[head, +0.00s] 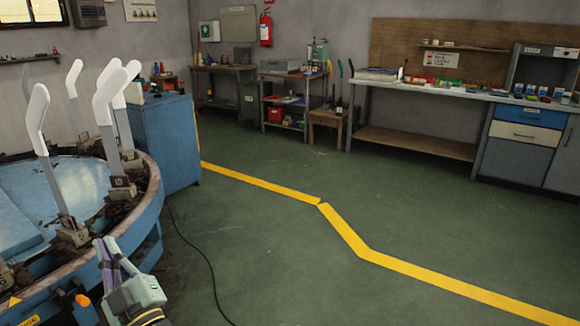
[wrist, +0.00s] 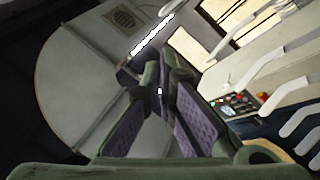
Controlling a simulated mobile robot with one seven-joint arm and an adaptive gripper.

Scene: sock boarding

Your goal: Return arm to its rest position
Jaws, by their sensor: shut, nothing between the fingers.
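My gripper (head: 107,245) shows at the lower left of the head view, beside the rim of the round blue machine (head: 148,200). In the wrist view its purple-padded fingers (wrist: 160,95) are together at the tips, with nothing between them. The machine carries several upright white foot-shaped boards (head: 38,118) on metal mounts around its rim. In the wrist view, several white boards (wrist: 305,112) run along the right side, apart from the fingers. No sock can be made out on the boards.
A blue cabinet (head: 168,140) stands behind the machine. A black cable (head: 205,255) lies on the green floor, which is otherwise open and crossed by a yellow line (head: 345,232). A long workbench (head: 440,92) stands at the back right. A control panel (wrist: 238,103) shows in the wrist view.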

